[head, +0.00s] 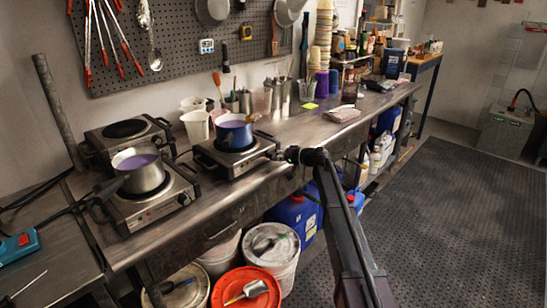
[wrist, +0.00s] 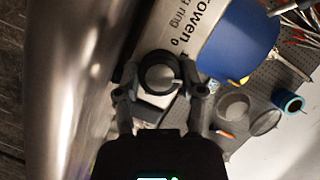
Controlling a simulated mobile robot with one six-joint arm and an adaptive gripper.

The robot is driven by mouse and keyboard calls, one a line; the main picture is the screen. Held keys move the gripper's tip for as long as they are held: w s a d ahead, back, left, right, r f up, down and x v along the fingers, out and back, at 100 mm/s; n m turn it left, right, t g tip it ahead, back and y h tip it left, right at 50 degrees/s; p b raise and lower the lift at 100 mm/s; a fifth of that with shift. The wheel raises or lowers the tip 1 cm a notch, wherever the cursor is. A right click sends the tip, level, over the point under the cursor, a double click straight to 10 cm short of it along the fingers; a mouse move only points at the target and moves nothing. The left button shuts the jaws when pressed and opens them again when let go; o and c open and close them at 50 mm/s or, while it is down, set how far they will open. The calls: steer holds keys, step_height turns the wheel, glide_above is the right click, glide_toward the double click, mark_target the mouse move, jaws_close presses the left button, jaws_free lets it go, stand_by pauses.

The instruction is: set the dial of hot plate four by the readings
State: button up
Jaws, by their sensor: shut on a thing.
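The right hot plate (head: 236,160) stands on the steel bench with a blue pot (head: 234,134) of purple liquid on it. My gripper (head: 281,154) is at the front of this plate. In the wrist view my gripper (wrist: 160,78) has one finger on each side of a round dark dial (wrist: 159,73) and is shut on it. Lettering and a few marks show on the plate's front panel (wrist: 180,32) beside the dial. The dial's setting is too small and dark to read. No number on the plate is legible, nor can I see any readings.
A front-left hot plate (head: 147,200) holds a steel pot (head: 140,172) of purple liquid. A bare hot plate (head: 126,136) stands behind it. Cups and jars (head: 245,100) crowd the bench behind the blue pot. Buckets (head: 245,286) stand below; the floor mat (head: 450,220) is clear.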

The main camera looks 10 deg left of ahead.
steer(key=shift+w, duration=0.15)
steer(key=o, duration=1.1)
steer(key=shift+o, duration=0.2)
steer(key=shift+n+p, duration=0.3)
